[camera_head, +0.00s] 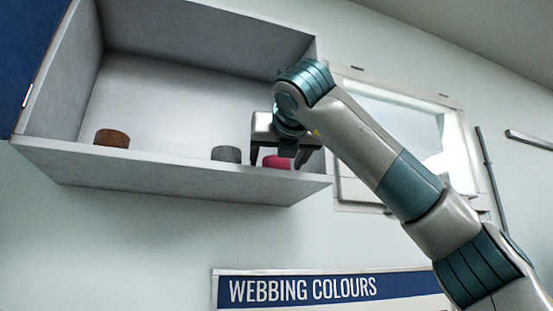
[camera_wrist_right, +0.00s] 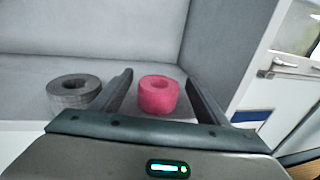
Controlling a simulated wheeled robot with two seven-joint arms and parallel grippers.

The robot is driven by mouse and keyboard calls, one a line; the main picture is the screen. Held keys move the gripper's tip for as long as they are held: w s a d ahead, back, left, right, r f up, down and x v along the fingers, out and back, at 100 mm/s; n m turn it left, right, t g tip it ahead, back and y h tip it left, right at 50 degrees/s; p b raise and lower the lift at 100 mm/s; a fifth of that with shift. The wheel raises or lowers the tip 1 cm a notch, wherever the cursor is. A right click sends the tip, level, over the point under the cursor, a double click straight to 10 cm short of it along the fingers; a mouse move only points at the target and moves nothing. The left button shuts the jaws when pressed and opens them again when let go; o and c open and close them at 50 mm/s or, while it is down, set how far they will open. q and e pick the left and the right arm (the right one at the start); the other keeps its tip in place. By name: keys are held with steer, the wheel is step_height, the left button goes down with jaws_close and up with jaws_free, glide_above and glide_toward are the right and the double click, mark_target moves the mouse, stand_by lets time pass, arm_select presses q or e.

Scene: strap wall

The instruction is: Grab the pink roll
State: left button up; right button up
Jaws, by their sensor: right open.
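The pink roll (camera_head: 276,162) sits on the floor of the open wall shelf (camera_head: 170,165), near its right end. In the head view my right gripper (camera_head: 279,166) is in front of it, and the shelf's front edge hides the roll's lower part. In the right wrist view the pink roll (camera_wrist_right: 158,95) stands with its hole up, between the two spread fingers of my right gripper (camera_wrist_right: 163,85). The fingers are open and I see no contact with the roll. My left gripper is not in view.
A grey roll (camera_head: 226,154) stands on the shelf just left of my right gripper, close to one finger. A brown roll (camera_head: 112,138) stands further left. The shelf's right side wall (camera_wrist_right: 228,55) is close on the right. A window (camera_head: 405,125) lies beyond.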

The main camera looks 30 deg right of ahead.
steer(key=shift+w+d+f, duration=0.1)
steer(key=shift+w+d, duration=0.1)
steer(key=shift+w, duration=0.25)
steer(key=shift+s, duration=0.1)
steer(key=c, duration=1.2)
steer(key=shift+o, duration=0.2)
steer(key=shift+r, duration=5.1)
